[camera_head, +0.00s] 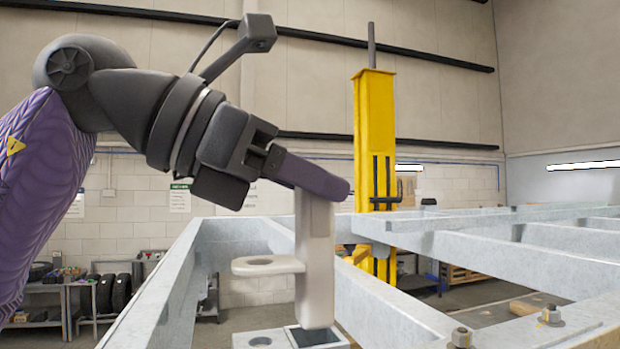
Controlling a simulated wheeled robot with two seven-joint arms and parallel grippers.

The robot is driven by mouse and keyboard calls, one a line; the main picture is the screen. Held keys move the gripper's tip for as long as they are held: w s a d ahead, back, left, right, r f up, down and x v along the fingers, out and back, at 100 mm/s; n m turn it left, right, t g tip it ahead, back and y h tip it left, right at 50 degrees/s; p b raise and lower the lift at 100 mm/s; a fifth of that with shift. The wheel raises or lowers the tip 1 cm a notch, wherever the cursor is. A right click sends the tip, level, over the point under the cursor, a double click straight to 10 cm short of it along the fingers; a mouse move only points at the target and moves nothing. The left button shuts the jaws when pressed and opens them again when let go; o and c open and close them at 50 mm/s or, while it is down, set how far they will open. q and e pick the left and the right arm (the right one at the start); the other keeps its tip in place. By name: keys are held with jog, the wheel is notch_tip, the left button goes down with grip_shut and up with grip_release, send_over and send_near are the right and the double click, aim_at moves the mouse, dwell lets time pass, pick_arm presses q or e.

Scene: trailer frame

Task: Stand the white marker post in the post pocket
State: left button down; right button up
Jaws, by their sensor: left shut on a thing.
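The white marker post (315,265) stands about upright near the middle of the head view. My left gripper (330,184) comes in from the upper left and is shut on the top of the post. The post's lower end shows against the dark square opening of the post pocket (336,344) at the bottom edge. Whether it is just above the opening or slightly inside, I cannot tell. A light plate with a round hole (284,265) sits beside the post on its left; how it is attached is unclear. My right gripper is not in view.
Grey beams of the trailer frame (390,308) run on both sides and behind the post. A yellow column (374,150) rises behind the frame. Shelving (90,300) stands at far left.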

aim_at(297, 244)
pick_arm(q)
jog(key=shift+f+b, duration=2.05)
jog(key=shift+f, duration=0.5)
jog(key=shift+c, duration=1.3)
grip_release()
jog(key=v, duration=1)
jog(key=shift+b, duration=0.45)
